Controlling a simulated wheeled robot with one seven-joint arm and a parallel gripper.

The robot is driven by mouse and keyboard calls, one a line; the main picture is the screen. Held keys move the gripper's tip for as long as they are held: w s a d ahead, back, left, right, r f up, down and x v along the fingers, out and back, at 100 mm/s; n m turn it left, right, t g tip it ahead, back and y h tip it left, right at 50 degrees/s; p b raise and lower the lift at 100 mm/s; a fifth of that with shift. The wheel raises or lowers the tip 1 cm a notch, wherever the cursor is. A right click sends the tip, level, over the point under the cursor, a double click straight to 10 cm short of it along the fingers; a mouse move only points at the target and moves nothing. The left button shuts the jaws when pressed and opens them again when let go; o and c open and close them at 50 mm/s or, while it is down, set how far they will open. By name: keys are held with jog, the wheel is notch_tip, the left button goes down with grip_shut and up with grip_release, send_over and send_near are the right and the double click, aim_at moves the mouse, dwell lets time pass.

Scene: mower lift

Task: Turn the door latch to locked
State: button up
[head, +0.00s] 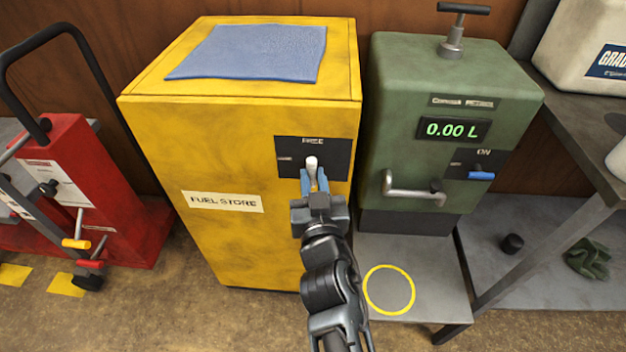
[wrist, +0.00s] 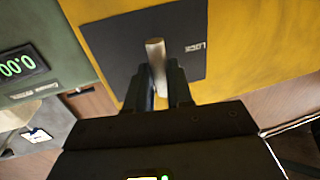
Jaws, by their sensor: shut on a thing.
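The door latch (head: 311,162) is a pale handle on a dark plate (head: 287,149) at the upper right of the yellow fuel store cabinet (head: 232,150). In the head view it stands upright below the FREE label, with its lower part hidden by my fingers. A second label on the plate's left reads LOCK in the wrist view. My gripper (head: 314,183) is shut on the latch handle. The wrist view also shows the latch (wrist: 155,52) between the fingers.
A green dispenser (head: 452,130) with a 0.00 L display, a blue-tipped lever and a bent handle stands close on the right. A blue cloth (head: 250,52) lies on the cabinet top. A red machine (head: 70,185) stands at left. A grey bench (head: 575,125) is at right.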

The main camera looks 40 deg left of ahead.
grip_shut()
jog(key=shift+r, duration=0.1)
jog(key=n+p, duration=0.2)
jog(key=n, duration=0.1)
jog(key=shift+r+h, duration=0.15)
jog(key=shift+h, duration=0.15)
jog(key=n+h+p, duration=0.1)
jog(key=n, duration=0.3)
jog(key=shift+s+a+n+g+p, duration=0.1)
jog(key=shift+n+g+p, duration=0.2)
jog(key=shift+n+p, duration=0.1)
jog(key=n+h, duration=0.1)
jog(key=n, duration=0.3)
jog(key=shift+a, duration=0.1)
jog(key=n+h, duration=0.1)
jog(key=n, duration=0.2)
jog(key=shift+s+a+n+t+p, duration=0.1)
jog(key=shift+s+n+t+p, duration=0.05)
jog(key=shift+n+t+p, duration=0.25)
